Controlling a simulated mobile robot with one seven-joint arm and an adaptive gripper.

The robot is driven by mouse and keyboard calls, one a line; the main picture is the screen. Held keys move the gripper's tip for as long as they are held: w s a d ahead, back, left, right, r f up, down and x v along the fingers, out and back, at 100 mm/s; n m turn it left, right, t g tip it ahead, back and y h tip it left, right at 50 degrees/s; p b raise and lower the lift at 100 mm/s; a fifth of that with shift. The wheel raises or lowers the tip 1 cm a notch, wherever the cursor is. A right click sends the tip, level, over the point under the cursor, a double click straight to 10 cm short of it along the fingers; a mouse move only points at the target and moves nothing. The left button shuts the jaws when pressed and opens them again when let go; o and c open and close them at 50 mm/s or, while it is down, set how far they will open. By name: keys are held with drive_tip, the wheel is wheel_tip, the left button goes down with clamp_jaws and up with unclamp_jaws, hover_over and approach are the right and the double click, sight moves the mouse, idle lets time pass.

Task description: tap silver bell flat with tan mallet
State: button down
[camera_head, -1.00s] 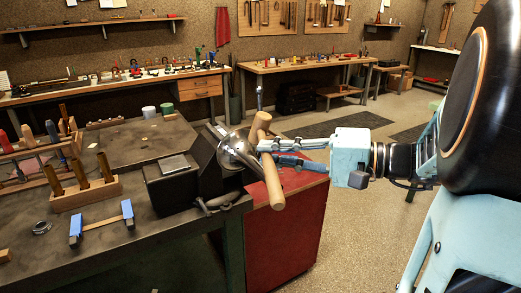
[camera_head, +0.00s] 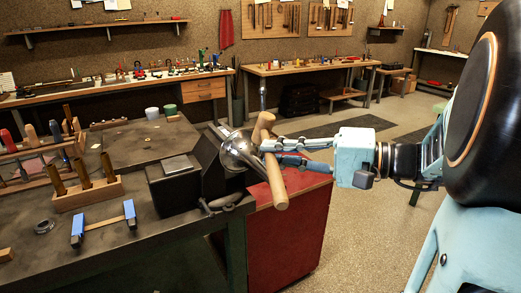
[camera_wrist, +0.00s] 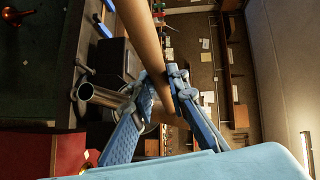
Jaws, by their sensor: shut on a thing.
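The silver bell (camera_head: 236,150) is at the bench's right edge, by a black block-shaped fixture. In the wrist view a silver tube (camera_wrist: 102,97) shows behind the fingers. The tan mallet has a short thick head (camera_head: 263,127) at the top and a long handle (camera_head: 276,184) slanting down; in the wrist view its tan shaft (camera_wrist: 146,42) runs up out of the picture. My gripper (camera_head: 264,152) is shut on the mallet, just right of the bell. Mallet and bell overlap in the head view; I cannot tell whether they touch.
The black fixture (camera_head: 172,186) stands on the dark workbench (camera_head: 125,230). A wooden block with upright handles (camera_head: 88,193) and a blue-ended tool (camera_head: 104,222) lie to its left. A red cabinet (camera_head: 288,235) stands below my gripper. Open floor (camera_head: 355,225) lies to the right.

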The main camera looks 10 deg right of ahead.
drive_tip(key=shift+w+a+f+b, duration=0.15)
drive_tip(key=shift+f+b, duration=0.4)
drive_tip(key=shift+b, duration=0.55)
drive_tip(key=shift+r, duration=0.15)
idle(0.5)
drive_tip(key=shift+r, duration=0.5)
drive_tip(key=shift+b, duration=0.3)
idle(0.9)
